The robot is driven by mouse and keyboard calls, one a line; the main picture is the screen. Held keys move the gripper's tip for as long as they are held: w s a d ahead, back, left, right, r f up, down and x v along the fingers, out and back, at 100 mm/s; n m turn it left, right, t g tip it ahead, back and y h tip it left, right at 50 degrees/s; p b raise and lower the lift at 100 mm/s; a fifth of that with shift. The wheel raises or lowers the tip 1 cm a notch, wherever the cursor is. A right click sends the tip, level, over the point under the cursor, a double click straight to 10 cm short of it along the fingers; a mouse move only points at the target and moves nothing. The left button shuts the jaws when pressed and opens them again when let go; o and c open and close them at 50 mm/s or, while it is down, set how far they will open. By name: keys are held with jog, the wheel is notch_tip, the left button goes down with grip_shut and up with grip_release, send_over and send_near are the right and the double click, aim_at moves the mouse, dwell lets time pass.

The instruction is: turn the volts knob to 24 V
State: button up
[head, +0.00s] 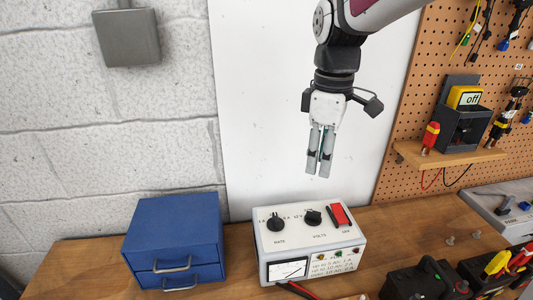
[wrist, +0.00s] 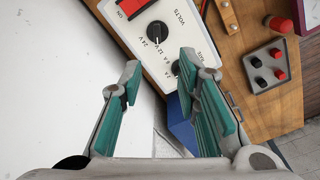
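The white power unit (head: 296,240) stands on the bench with its sloped panel facing up. Its black volts knob (head: 313,217) sits between the rate knob (head: 275,222) and a red switch (head: 338,215). In the wrist view the volts knob (wrist: 157,32) shows beyond my fingertips, with 12 V and 24 V printed beside it. Its pointer is too small to read surely. My gripper (head: 318,171) hangs above the unit, fingers down, touching nothing. In the wrist view my gripper (wrist: 160,62) is open and empty. Its right finger partly covers the rate knob.
A blue drawer cabinet (head: 175,240) stands left of the unit. Red and black leads lie at the unit's front. Dark battery-like boxes (head: 415,282) stand at the right. A pegboard (head: 420,110) with a small shelf is behind on the right. The space above the panel is clear.

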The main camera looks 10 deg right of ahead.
aim_at(312, 211)
jog(key=shift+n, duration=0.4)
jog(key=f, duration=0.9)
jog(key=w+f, duration=0.1)
jog(key=f, duration=0.4)
jog(key=shift+f, duration=0.35)
grip_shut()
